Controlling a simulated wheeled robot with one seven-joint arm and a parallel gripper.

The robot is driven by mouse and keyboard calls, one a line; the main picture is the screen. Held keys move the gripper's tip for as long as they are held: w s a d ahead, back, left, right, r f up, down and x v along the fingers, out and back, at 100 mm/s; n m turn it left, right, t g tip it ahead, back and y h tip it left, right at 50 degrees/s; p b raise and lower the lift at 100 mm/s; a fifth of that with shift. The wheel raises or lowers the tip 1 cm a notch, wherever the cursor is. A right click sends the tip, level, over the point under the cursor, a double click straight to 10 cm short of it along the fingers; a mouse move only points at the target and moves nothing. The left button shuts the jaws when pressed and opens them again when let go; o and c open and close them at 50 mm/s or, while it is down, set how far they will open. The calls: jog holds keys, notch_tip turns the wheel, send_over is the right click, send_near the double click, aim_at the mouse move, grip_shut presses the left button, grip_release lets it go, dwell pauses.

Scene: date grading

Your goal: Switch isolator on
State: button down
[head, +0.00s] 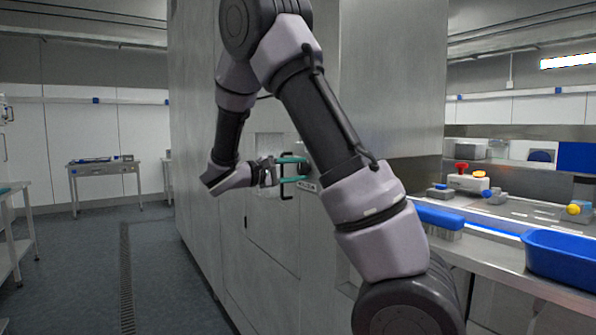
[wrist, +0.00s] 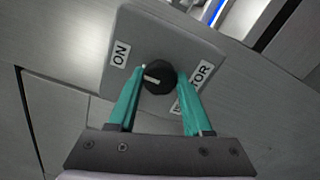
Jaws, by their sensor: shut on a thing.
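The isolator (wrist: 195,42) is a grey plate on the metal cabinet wall, with a round black knob that has a white pointer mark. An "ON" label sits to the left of the knob (wrist: 160,76) in the wrist view, and a partly covered label ending in "TOR" is at its right. The white mark points left, roughly toward the "ON" side. My gripper (wrist: 161,72) has its two green fingers on either side of the knob, shut on it. In the head view my gripper (head: 295,170) is at the cabinet wall, and the knob is hidden.
The tall metal cabinet (head: 375,70) fills the middle. A black handle (head: 283,188) is close beside my fingers. The floor at the left is clear up to a far table (head: 104,164).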

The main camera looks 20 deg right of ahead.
dwell(0.5)
jog(key=shift+c, duration=1.6)
grip_release()
jog(key=s+a, duration=0.2)
jog(key=a, duration=0.8)
jog(key=shift+a, duration=0.35)
